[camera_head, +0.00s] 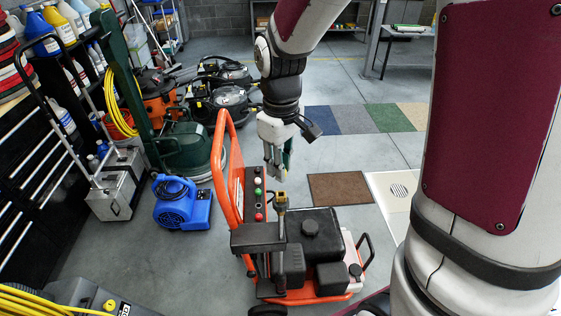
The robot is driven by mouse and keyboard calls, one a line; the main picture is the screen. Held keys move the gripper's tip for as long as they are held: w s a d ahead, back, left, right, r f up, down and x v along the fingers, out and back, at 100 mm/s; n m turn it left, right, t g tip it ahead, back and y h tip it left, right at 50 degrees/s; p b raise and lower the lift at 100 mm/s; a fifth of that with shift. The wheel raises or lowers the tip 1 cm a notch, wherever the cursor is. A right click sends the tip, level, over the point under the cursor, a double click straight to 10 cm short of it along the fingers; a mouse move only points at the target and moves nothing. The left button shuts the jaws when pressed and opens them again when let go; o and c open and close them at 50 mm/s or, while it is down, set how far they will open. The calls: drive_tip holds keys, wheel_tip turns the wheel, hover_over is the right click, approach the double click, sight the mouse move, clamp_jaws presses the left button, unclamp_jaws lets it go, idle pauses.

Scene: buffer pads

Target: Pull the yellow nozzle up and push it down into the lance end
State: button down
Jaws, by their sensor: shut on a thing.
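My gripper (275,168) points down beside the orange washer's panel, just above the upright lance. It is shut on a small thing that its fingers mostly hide. I take this for the yellow nozzle, as no yellow one shows in the panel. The dark lance (283,238) stands at the front of the washer, with a brass-yellow lance end (281,199) on top. The fingertips are a little above and left of this end, with a small gap in the picture. The black nozzle panel (256,205) holds white, green and red nozzles in a column.
The orange washer frame (223,175) rises close to the left of my gripper. A black engine block (312,232) lies right of the lance. A blue blower (182,203) and green floor machine (190,150) stand left. A brown mat (340,188) lies on open floor.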

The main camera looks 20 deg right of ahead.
drive_tip(key=shift+f+b, duration=1.5)
drive_tip(key=shift+f, duration=1.15)
drive_tip(key=shift+p, duration=0.4)
idle(0.4)
drive_tip(key=shift+f, duration=0.5)
idle(0.4)
drive_tip(key=c, duration=1.4)
unclamp_jaws()
drive_tip(key=shift+o, duration=0.2)
